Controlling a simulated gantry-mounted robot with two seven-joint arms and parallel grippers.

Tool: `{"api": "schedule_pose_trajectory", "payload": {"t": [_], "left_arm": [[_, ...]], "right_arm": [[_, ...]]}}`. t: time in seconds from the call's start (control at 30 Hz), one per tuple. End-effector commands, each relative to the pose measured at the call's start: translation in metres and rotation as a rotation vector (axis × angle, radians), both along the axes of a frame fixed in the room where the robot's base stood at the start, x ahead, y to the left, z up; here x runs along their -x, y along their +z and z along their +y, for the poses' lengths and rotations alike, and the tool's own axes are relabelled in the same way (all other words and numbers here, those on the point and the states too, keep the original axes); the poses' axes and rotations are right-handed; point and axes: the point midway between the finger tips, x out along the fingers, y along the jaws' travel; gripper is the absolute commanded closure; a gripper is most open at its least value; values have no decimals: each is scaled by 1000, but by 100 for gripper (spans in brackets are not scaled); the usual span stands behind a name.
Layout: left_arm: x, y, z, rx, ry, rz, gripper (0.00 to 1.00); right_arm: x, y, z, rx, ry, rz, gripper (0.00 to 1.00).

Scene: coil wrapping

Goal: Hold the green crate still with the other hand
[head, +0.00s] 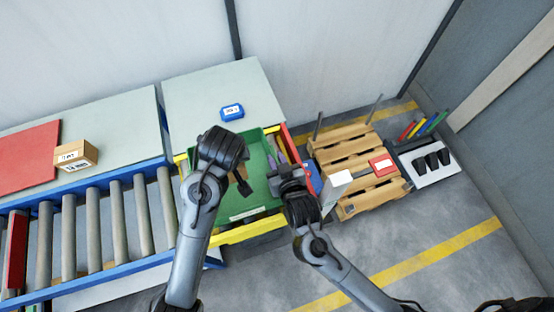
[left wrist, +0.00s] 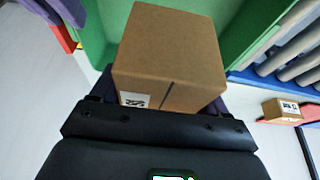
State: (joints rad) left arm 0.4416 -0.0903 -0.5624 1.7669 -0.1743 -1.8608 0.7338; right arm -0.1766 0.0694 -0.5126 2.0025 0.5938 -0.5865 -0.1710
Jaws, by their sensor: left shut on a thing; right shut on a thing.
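The green crate (head: 245,210) stands on a yellow-edged stand in the middle of the head view; its green walls also show in the left wrist view (left wrist: 248,25). My left gripper (head: 241,180) is over the crate and shut on a brown cardboard box (left wrist: 170,55) with a white label. In the head view the arm hides nearly all of this box. My right gripper (head: 284,174) is at the crate's right side, shut on its rim; its fingertips are hard to make out. I cannot tell whether the held box touches the crate floor.
A blue box (head: 232,112) lies on the grey table behind the crate. A roller conveyor (head: 90,225) and a labelled carton (head: 75,155) are at left. A wooden pallet (head: 350,150) with a red item (head: 382,165) stands at right. The front floor is mostly clear.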

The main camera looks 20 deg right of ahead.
Motion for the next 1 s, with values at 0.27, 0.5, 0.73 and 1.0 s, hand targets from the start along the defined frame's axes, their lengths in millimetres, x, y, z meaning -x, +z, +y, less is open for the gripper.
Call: {"api": "schedule_pose_trajectory", "payload": {"t": [0.27, 0.5, 0.73, 1.0], "left_arm": [[0, 1, 0, 2, -1, -3, 84], [0, -2, 0, 1, 0, -2, 84], [0, -12, 0, 1, 0, -2, 84], [0, -30, 0, 0, -1, -1, 84]], "right_arm": [[0, 0, 0, 0, 0, 0, 100], [0, 0, 0, 0, 0, 0, 100], [0, 0, 0, 0, 0, 0, 100], [0, 0, 0, 0, 0, 0, 100]]}}
